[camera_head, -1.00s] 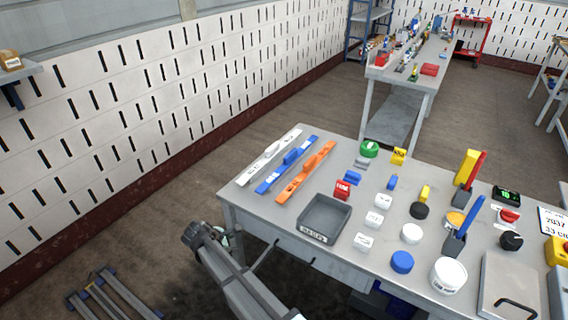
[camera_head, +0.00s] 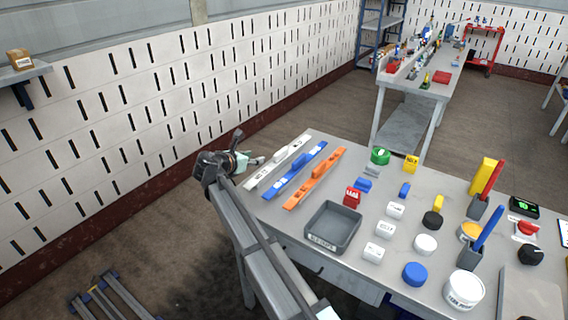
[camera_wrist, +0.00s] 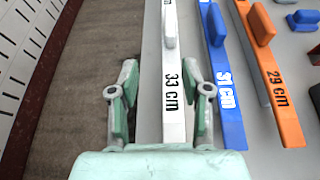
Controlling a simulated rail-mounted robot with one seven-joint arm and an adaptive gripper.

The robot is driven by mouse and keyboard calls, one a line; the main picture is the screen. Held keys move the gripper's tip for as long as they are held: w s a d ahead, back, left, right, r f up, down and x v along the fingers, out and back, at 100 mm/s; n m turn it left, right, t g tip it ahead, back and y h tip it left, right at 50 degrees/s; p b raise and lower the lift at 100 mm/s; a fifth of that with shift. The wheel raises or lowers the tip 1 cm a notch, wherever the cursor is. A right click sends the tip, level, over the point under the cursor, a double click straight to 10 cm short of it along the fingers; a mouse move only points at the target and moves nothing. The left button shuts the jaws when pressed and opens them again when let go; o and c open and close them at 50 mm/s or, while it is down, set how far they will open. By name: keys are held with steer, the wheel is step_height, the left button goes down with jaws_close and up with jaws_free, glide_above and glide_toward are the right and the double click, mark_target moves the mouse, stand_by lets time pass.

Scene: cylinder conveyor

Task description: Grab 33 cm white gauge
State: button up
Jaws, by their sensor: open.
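The white gauge (camera_head: 277,163) lies flat at the left edge of the table. In the wrist view the white gauge (camera_wrist: 173,75) is marked "33 cm" and has a raised white grip further along it. My gripper (camera_head: 254,161) is at the table's left side, by the near end of the white gauge. In the wrist view my gripper (camera_wrist: 166,95) is open, with one finger on each side of the gauge. The left finger shows over the floor beyond the table edge. I cannot tell how high the fingers are above the table.
A blue gauge (camera_wrist: 222,80) marked "31 cm" and an orange gauge (camera_wrist: 272,80) marked "29 cm" lie to the right. A grey tray (camera_head: 348,243) and several small blocks stand on the table (camera_head: 290,219). The slotted wall (camera_head: 150,120) is to the left.

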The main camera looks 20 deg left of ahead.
mark_target(284, 150)
steer(key=shift+w+d+r, duration=0.2)
steer(key=shift+w+d, duration=0.35)
steer(key=shift+w+d+r, duration=0.2)
steer(key=shift+w+d, duration=0.3)
steer(key=p+x, duration=0.1)
steer(key=x, duration=0.9)
steer(key=shift+w+d+f, duration=0.1)
steer(key=shift+w, duration=0.05)
steer(key=shift+f+p+x, duration=0.15)
steer(key=shift+p+x, duration=0.3)
steer(key=shift+x, duration=1.1)
steer(key=shift+f+p+x, duration=0.2)
steer(key=shift+p+x, duration=0.2)
steer(key=shift+x, duration=1.15)
jaws_close()
